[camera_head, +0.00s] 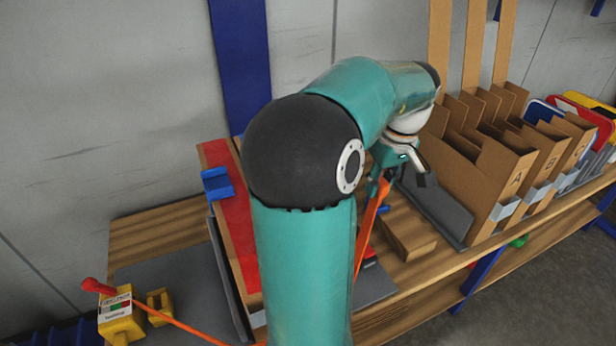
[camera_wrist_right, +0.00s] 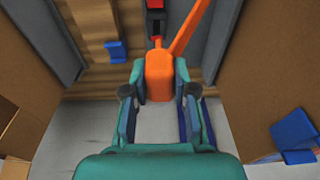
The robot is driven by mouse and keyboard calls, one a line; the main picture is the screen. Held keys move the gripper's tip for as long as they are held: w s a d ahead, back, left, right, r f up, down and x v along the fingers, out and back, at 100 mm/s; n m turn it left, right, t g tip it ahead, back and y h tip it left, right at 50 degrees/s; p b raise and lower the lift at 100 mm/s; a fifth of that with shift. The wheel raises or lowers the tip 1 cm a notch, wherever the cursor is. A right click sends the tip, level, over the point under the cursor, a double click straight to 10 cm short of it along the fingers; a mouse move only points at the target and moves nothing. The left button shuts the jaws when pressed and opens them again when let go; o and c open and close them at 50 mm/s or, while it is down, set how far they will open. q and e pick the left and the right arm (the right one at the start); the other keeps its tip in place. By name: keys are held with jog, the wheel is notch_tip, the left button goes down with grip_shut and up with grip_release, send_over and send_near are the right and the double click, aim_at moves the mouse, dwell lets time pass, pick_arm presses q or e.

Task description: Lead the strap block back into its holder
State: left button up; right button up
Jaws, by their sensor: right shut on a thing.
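My right gripper (camera_head: 383,184) is shut on the orange strap block (camera_wrist_right: 159,78), which sits between its two fingers in the wrist view (camera_wrist_right: 160,102). An orange strap (camera_wrist_right: 188,28) runs from the block away to the upper right there. In the head view the strap (camera_head: 368,228) slants down from the gripper and passes behind my right arm. The block itself is mostly hidden by the gripper in the head view. I cannot tell for certain which piece is its holder; a small blue bracket (camera_wrist_right: 116,50) stands apart from the block. My left gripper is not in view.
Cardboard bins (camera_head: 508,160) with letters stand right of the gripper, beside a dark grey plate (camera_head: 436,207). A yellow box (camera_head: 120,320) and a red knob (camera_head: 97,287) are at lower left. Another blue bracket (camera_head: 217,184) is left of my arm. Bare wood (camera_head: 160,228) shows at left.

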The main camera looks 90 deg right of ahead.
notch_tip(320, 180, up, 17)
jog(key=w+a+p, duration=0.1)
jog(key=p, duration=1)
jog(key=w+a+p, duration=0.3)
jog(key=w+a, duration=0.5)
jog(key=w, duration=0.6)
jog(key=w+a+p, duration=0.4)
jog(key=w+a, duration=0.3)
jog(key=w, duration=0.8)
jog(key=w+a+p, duration=0.3)
jog(key=w+a, duration=0.5)
jog(key=w, duration=0.6)
jog(key=w+d+f+b, duration=0.1)
jog(key=d+f+b, duration=0.1)
jog(key=f+b, duration=0.8)
jog(key=w+d+f+b, duration=0.1)
jog(key=d+f+b, duration=0.1)
jog(key=f+b, duration=0.8)
jog(key=w+d+f+b, duration=0.1)
jog(key=d+f+b, duration=0.1)
jog(key=f+b, duration=0.9)
notch_tip(320, 180, down, 5)
jog(key=shift+d+f, duration=0.15)
jog(key=shift+f, duration=0.05)
